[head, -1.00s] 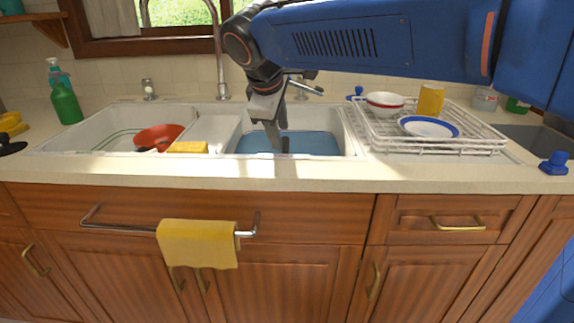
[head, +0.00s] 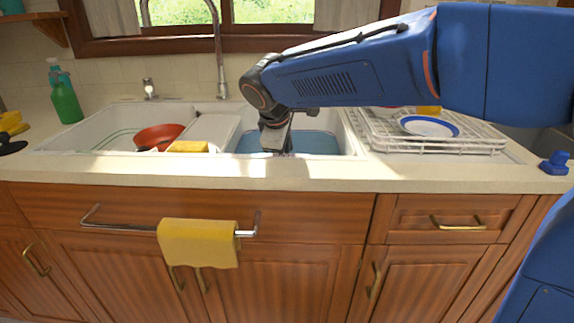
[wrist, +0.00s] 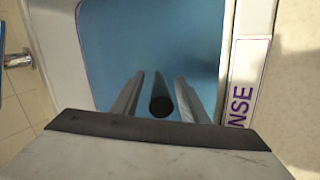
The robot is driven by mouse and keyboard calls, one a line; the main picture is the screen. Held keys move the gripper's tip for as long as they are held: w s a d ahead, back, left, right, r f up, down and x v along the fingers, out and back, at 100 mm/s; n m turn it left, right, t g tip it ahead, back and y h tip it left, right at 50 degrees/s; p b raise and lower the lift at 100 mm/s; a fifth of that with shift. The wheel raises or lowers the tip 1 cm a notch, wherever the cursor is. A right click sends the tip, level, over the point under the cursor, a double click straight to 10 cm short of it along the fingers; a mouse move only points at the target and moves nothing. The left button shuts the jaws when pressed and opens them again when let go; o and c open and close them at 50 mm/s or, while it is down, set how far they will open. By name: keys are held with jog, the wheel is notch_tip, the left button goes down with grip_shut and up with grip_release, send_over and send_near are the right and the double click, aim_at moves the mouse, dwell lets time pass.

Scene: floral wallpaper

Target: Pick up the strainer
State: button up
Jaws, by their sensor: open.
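My gripper (head: 280,147) reaches down into the right sink basin, and its fingertips are hard to see in the head view. In the wrist view my gripper (wrist: 160,95) is open, with one finger on each side of a dark round handle (wrist: 161,101). The handle seems to be the strainer's; the rest of it is hidden. A gap shows on both sides of the handle. The right basin (head: 322,144) has a blue surface inside.
A red bowl (head: 158,136) lies in the left basin. A yellow sponge (head: 188,146) is on the ledge by the divider. A white dish rack (head: 440,146) holding a blue-rimmed plate (head: 429,126) stands to the right. The tall faucet (head: 220,65) rises behind the sink.

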grip_shut()
